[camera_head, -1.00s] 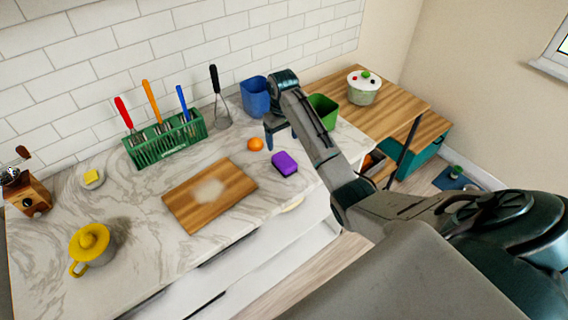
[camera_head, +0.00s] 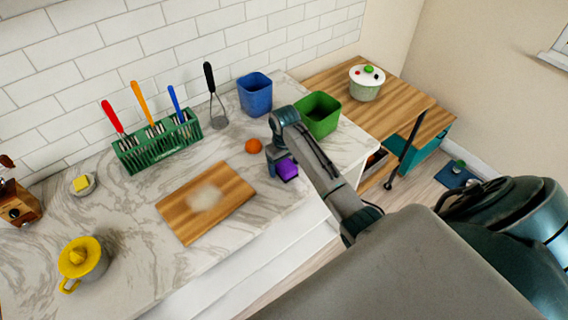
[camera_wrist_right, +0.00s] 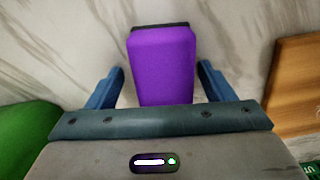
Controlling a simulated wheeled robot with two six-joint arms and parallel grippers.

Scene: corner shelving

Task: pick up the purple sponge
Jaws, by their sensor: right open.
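The purple sponge (camera_head: 288,168) lies on the marble counter near its front edge, partly hidden by my right gripper in the head view. My right gripper (camera_head: 276,166) is at the sponge. In the right wrist view the purple sponge (camera_wrist_right: 162,62), with a dark layer at its far end, shows between the two blue fingers of the right gripper (camera_wrist_right: 160,82). The fingers are open, with a gap on each side of the sponge. My left gripper is not in view.
An orange (camera_head: 254,146) sits close behind the sponge. A wooden cutting board (camera_head: 228,183) lies to its left. A green bin (camera_head: 319,118) and a blue bin (camera_head: 255,94) stand behind. A green utensil rack (camera_head: 158,146) stands by the wall.

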